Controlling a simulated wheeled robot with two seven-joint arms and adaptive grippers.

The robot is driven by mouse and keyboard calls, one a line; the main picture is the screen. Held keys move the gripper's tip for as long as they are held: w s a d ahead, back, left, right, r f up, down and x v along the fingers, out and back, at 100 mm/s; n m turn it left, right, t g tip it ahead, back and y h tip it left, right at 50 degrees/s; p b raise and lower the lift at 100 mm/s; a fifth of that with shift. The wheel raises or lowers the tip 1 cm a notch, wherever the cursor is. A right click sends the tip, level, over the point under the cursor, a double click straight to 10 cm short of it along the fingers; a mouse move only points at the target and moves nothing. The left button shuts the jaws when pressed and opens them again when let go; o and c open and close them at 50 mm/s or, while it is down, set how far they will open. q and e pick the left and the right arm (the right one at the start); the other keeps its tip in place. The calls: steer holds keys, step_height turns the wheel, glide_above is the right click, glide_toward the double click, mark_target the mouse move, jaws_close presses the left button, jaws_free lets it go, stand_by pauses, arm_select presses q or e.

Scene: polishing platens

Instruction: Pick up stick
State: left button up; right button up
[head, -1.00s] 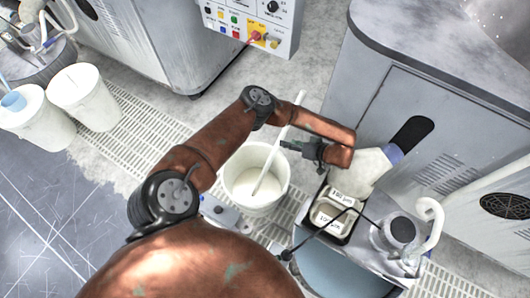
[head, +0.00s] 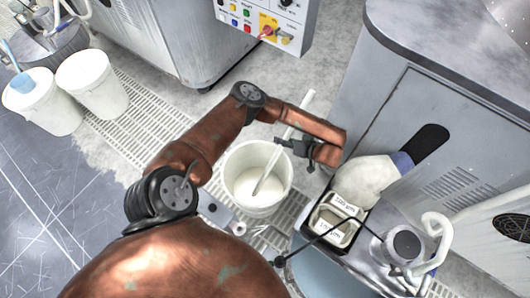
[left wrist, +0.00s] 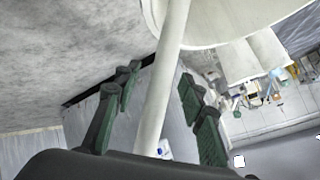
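A long white stick (head: 298,122) leans in a white bucket (head: 232,186), its lower end in the pale contents and its upper end above the rim. My left gripper (head: 281,141) is at the stick above the bucket's rim. In the left wrist view the stick (left wrist: 164,85) passes between the two green-padded fingers of my left gripper (left wrist: 158,105), which are apart, with a gap visible on each side of it. My right gripper is not in view.
Two white buckets (head: 92,84) (head: 45,105) stand at the upper left, one with a blue item in it. A grey machine cabinet (head: 400,115) stands right of my arm. A tray of labelled containers (head: 333,224) and a white bottle (head: 366,182) are at lower right.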

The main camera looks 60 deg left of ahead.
arm_select(q)
jaws_close()
stand_by(0.5)
